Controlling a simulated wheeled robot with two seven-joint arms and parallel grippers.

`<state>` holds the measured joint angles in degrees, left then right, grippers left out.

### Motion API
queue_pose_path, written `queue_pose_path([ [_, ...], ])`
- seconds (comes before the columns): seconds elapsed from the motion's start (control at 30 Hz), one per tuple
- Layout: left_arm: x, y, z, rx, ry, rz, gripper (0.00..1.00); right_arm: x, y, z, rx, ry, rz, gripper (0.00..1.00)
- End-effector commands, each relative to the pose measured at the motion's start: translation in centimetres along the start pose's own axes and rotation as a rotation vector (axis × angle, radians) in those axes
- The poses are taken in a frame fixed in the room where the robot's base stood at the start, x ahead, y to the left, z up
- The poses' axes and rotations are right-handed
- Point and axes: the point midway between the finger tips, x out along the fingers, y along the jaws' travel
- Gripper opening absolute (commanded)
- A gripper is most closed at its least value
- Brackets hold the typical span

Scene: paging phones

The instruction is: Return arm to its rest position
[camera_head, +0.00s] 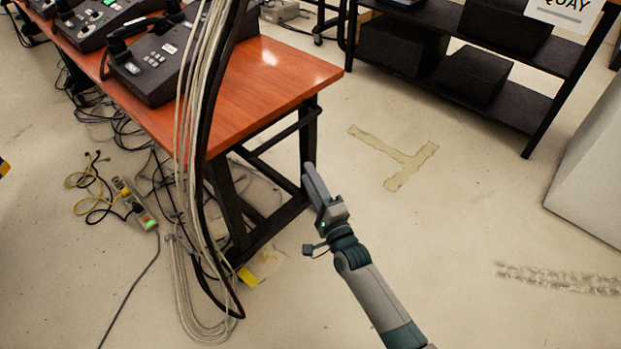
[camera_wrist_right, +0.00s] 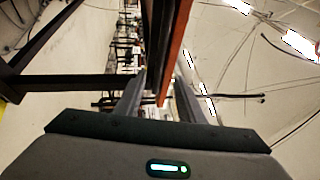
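My right arm comes up from the bottom in the head view. Its gripper (camera_head: 310,172) points up and left, beside the near right leg of the orange-topped table. In the right wrist view two separated fingers (camera_wrist_right: 160,100) show with a gap between them, so it is open. The table's orange edge (camera_wrist_right: 177,50) shows in that gap, seemingly beyond the fingers; I see no object held. My left gripper is in neither view.
The table (camera_head: 262,85) carries desk phones (camera_head: 155,65). A bundle of grey and black cables (camera_head: 195,150) hangs over its front. A power strip (camera_head: 135,203) and loose cords lie on the floor. A black shelf (camera_head: 535,105) stands behind.

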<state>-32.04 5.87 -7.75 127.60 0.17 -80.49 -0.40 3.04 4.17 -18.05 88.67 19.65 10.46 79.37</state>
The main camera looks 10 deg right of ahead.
Motion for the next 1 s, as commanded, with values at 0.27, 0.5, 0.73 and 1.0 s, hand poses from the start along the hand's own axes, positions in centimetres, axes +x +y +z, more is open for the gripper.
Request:
queue_pose_path([
  [0.27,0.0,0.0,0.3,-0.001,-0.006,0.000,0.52,0.0,0.0,0.0,0.000,0.000,-0.001,0.36],
  [0.5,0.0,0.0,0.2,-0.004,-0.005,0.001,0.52,0.0,0.0,0.0,-0.003,0.000,0.002,0.36],
  [0.73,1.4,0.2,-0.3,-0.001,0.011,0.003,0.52,-1.9,2.9,-0.1,-0.120,-0.001,0.096,0.36],
  [1.0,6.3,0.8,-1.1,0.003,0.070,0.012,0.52,-10.8,12.7,-0.6,-0.532,-0.090,0.427,0.36],
])
